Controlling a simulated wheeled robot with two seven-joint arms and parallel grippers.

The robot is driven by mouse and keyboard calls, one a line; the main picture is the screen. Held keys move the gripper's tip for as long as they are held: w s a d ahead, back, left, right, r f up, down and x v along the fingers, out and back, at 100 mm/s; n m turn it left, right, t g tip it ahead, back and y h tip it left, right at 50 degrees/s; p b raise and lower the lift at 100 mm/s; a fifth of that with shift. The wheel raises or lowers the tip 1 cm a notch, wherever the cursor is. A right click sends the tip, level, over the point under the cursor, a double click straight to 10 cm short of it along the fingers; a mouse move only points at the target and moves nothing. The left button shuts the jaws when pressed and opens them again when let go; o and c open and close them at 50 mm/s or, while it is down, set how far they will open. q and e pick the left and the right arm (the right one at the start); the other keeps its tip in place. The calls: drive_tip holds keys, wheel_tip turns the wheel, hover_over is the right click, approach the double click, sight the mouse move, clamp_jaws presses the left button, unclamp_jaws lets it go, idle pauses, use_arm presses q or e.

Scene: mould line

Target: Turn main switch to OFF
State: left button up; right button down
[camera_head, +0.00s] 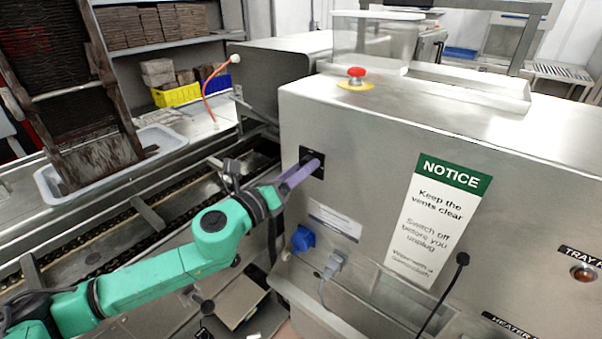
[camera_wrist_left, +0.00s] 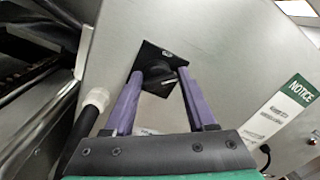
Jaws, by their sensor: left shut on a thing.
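The main switch is a black rotary knob (camera_wrist_left: 158,77) on a dark square plate (camera_wrist_left: 152,58) on the steel machine panel. In the left wrist view the knob sits between the two purple fingers of my left gripper (camera_wrist_left: 161,75), which is shut on it. A pale mark shows on the knob's right side; the lettering on the plate is too small to read. In the head view my left gripper (camera_head: 314,163) reaches the plate (camera_head: 312,154) from the left, and its fingers hide most of the knob. My right gripper is not in view.
A red emergency button (camera_head: 356,72) stands on the machine top. Below the switch are a blue plug (camera_head: 303,238) and a grey plug (camera_head: 334,260) with a cable. A green-headed notice (camera_head: 438,219) is to the right. A conveyor (camera_head: 150,217) runs at left.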

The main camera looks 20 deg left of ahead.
use_arm(q)
drive_tip(key=n, duration=0.6)
drive_tip(key=f+n, duration=0.1)
drive_tip(key=n, duration=0.2)
drive_tip(key=shift+a+n+y, duration=0.1)
drive_tip(key=shift+n+y, duration=0.2)
drive_tip(key=shift+n, duration=0.1)
drive_tip(key=shift+f, duration=0.1)
drive_tip(key=o, duration=1.2)
drive_tip(key=shift+w, duration=0.2)
drive_tip(key=shift+r, duration=0.25)
